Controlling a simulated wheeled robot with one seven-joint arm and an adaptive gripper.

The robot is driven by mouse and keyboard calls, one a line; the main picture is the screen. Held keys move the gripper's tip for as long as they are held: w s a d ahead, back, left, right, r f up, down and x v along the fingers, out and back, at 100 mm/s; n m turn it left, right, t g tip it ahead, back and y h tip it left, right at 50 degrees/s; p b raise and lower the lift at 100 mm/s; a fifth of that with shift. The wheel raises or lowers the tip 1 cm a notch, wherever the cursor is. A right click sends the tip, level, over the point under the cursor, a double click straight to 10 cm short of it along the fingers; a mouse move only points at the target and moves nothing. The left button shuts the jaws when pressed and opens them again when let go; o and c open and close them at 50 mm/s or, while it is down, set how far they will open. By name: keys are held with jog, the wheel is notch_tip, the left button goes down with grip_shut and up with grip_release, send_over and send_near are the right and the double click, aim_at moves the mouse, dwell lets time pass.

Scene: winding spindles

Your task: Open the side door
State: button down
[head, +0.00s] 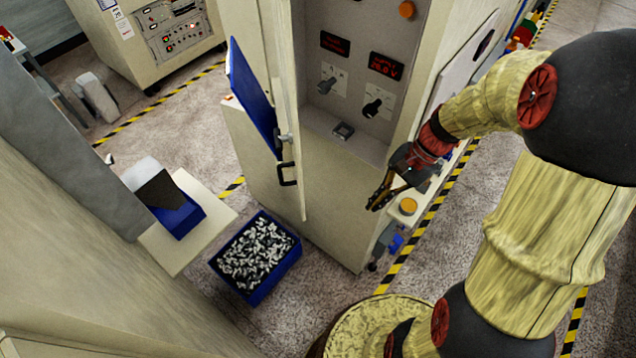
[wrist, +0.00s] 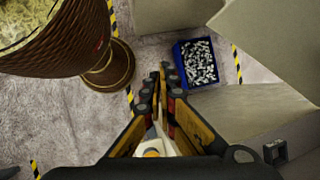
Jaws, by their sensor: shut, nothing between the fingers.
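A tall beige cabinet (head: 330,215) stands in the middle of the head view. Its narrow door (head: 288,75) stands swung out, seen almost edge-on, and leaves the recessed control panel (head: 345,60) uncovered. A black handle (head: 288,174) is low on the door, and a blue board (head: 250,95) is at its left side. My gripper (head: 376,207) is shut and empty, in front of the cabinet's right edge, to the right of the handle and apart from it. In the wrist view my gripper (wrist: 161,72) points towards the floor. I cannot tell which door is the side door.
A blue bin (head: 257,262) of small parts stands on the floor left of the cabinet; it shows in the wrist view too (wrist: 196,62). A white ledge with an orange button (head: 408,206) is close to my gripper. Bare floor (head: 310,320) lies in front.

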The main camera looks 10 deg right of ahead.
jog(key=w+a+r+m+t+y, duration=0.2)
jog(key=w+a+m+y, duration=0.1)
jog(key=w+m, duration=0.35)
jog(key=a+f+p, duration=0.3)
jog(key=a+f, duration=0.3)
jog(key=a, duration=0.5)
jog(key=shift+w+f+g, duration=0.25)
jog(key=shift+f+g, duration=0.05)
jog(key=shift+f, duration=0.1)
